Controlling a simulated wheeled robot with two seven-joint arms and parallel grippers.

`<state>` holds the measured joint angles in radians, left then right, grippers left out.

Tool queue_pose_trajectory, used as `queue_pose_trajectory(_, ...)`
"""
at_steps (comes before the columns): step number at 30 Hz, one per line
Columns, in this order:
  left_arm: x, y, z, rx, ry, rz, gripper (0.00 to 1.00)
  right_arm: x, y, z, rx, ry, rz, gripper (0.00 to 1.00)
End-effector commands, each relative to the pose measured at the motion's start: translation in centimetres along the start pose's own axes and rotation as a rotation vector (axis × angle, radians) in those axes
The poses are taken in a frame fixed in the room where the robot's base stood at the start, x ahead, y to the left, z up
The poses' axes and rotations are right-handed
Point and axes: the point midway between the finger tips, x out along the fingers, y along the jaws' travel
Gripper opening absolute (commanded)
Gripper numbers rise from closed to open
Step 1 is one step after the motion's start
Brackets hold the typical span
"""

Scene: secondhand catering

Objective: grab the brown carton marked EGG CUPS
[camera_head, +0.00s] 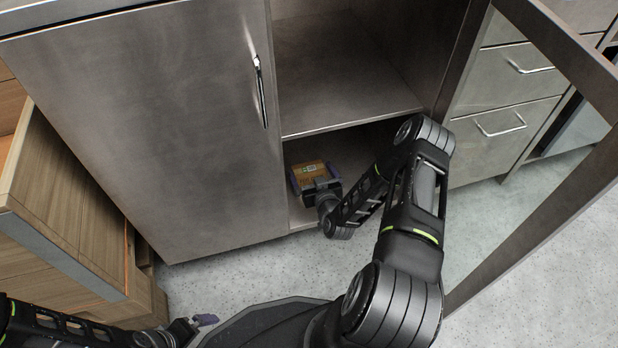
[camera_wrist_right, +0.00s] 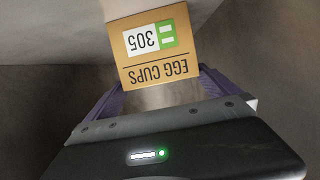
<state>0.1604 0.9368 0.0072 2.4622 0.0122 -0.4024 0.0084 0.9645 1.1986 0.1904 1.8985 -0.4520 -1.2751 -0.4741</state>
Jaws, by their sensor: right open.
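The brown carton (camera_head: 309,174) sits on the lower shelf of the open cabinet. In the right wrist view the carton (camera_wrist_right: 155,45) shows its label EGG CUPS and 305 upside down, with a green and white patch. My right gripper (camera_head: 313,178) reaches into the lower compartment and is open. Its purple fingers lie at the two sides of the carton's near part; I cannot tell whether they touch it. The gripper body hides part of the carton in the head view.
The cabinet's middle shelf (camera_head: 345,85) is above my right forearm and looks bare. A closed metal door (camera_head: 160,110) is left of the opening. An open framed glass door (camera_head: 565,200) stands at right. A wooden drawer (camera_head: 75,200) juts out at left.

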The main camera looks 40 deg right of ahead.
Motion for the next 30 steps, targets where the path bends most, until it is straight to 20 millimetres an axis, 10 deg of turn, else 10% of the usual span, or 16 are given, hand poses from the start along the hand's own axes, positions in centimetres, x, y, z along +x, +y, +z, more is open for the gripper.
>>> queue_pose_trajectory(15,2.6,-1.0,-0.2,-0.003,0.002,0.005,1.00,5.0,-0.2,0.3,0.000,0.002,0.000,1.00)
queue_pose_trajectory(30,2.4,-0.9,-0.3,-0.003,0.002,0.005,1.00,5.2,-0.2,0.1,0.000,0.001,0.000,1.00)
